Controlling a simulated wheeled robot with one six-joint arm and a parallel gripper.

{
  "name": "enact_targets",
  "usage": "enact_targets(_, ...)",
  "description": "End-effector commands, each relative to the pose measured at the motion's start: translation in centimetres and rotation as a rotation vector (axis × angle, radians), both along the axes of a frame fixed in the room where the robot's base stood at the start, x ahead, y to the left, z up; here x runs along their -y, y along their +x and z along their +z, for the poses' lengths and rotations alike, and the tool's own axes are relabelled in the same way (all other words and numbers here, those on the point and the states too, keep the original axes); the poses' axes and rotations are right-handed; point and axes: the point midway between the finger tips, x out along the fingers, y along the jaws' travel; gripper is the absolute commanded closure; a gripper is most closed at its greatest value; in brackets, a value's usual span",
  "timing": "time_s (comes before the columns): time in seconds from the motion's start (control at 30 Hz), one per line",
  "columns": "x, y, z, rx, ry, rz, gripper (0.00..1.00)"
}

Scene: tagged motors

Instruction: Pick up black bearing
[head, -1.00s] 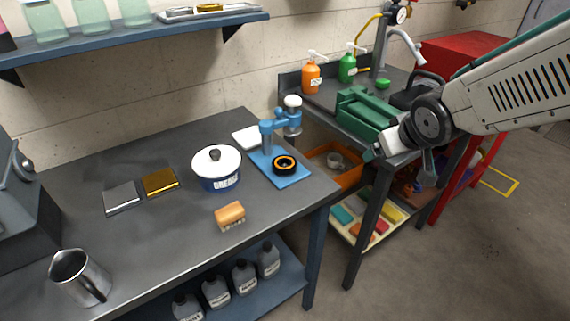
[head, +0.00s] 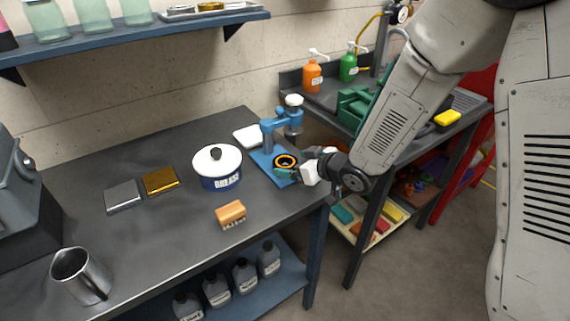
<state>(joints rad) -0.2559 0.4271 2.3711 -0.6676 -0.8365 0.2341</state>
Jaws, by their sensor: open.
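The black bearing (head: 284,160), a dark ring with an orange band, lies on the blue base of a small press (head: 267,162) near the right end of the dark workbench. My gripper (head: 289,173) has come in from the right and is at the bearing's near right side. Its jaws are open and partly cover the near edge of the bearing. I cannot tell whether a finger touches it.
The press column (head: 293,118) rises behind the bearing. A white pad (head: 247,138) lies behind. A second bench (head: 314,101) with bottles stands at the right.

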Motion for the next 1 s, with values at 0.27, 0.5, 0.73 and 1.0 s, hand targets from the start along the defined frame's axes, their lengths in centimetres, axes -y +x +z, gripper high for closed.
enact_targets(0.27, -1.8, 1.7, -1.2, 0.0, 0.0, 0.0, 0.11)
enact_targets(0.5, -1.8, 1.7, -1.2, 0.0, 0.0, 0.0, 0.24)
enact_targets(0.73, -1.8, 1.8, -1.2, 0.001, 0.0, -0.001, 0.71)
enact_targets(1.0, -1.9, 1.7, -0.7, 0.002, 0.001, 0.0, 0.71)
